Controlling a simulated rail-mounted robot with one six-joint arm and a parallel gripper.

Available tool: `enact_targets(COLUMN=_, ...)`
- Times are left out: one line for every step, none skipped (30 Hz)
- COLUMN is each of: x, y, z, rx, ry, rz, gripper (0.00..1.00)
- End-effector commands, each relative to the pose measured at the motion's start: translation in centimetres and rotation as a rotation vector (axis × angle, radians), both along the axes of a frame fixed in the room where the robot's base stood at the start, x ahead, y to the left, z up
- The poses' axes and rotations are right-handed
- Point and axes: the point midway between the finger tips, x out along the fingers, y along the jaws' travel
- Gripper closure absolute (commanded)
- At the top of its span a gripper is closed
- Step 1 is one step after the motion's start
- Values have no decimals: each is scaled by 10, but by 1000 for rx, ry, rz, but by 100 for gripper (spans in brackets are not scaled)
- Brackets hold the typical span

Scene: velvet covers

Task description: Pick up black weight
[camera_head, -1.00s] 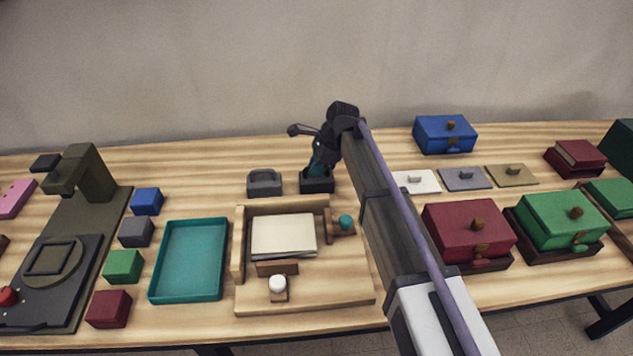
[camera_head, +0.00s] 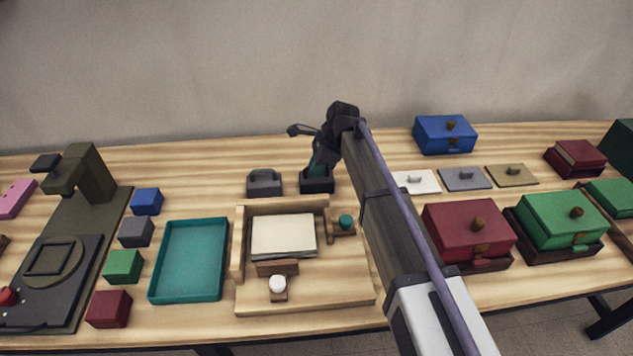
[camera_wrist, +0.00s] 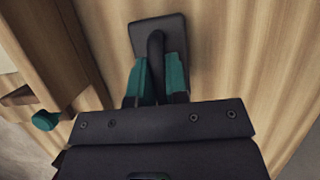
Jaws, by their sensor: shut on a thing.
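The black weight (camera_head: 317,184) is a dark block with a curved handle, standing behind the wooden frame on the table. It also shows in the wrist view (camera_wrist: 160,28), where its black handle runs between the green fingers. My gripper (camera_head: 318,166) points down over it and is shut on its handle; the fingers also show in the wrist view (camera_wrist: 160,78). Whether the weight's base touches the table is hard to tell.
A grey weight with a handle (camera_head: 265,182) stands close on the left. The wooden frame (camera_head: 305,298) with pale sheets and a teal knob (camera_head: 346,222) lies in front. White, grey and tan lids (camera_head: 464,178) lie to the right. The table behind the weights is clear.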

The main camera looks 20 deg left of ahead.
Motion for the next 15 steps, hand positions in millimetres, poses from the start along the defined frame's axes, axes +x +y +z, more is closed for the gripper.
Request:
enact_targets(x=0, y=0, z=0, rx=1, ry=1, rz=0, gripper=100)
enact_targets(x=0, y=0, z=0, rx=1, ry=1, rz=0, gripper=100)
enact_targets(x=0, y=0, z=0, rx=1, ry=1, rz=0, gripper=100)
enact_targets(x=0, y=0, z=0, rx=1, ry=0, rz=0, gripper=100)
enact_targets(x=0, y=0, z=0, rx=1, ry=0, rz=0, gripper=100)
enact_targets(x=0, y=0, z=1, rx=1, ry=0, rz=0, gripper=100)
enact_targets(x=0, y=0, z=1, rx=1, ry=0, rz=0, gripper=100)
enact_targets(x=0, y=0, z=2, rx=1, ry=0, rz=0, gripper=100)
enact_targets(x=0, y=0, z=5, rx=1, ry=0, rz=0, gripper=100)
enact_targets(x=0, y=0, z=8, rx=1, ry=0, rz=0, gripper=100)
enact_targets(x=0, y=0, z=11, rx=1, ry=0, rz=0, gripper=100)
enact_targets(x=0, y=0, z=16, rx=1, ry=0, rz=0, gripper=100)
enact_targets(x=0, y=0, z=21, rx=1, ry=0, rz=0, gripper=100)
enact_targets(x=0, y=0, z=26, rx=1, ry=0, rz=0, gripper=100)
enact_targets(x=0, y=0, z=34, rx=1, ry=0, rz=0, gripper=100)
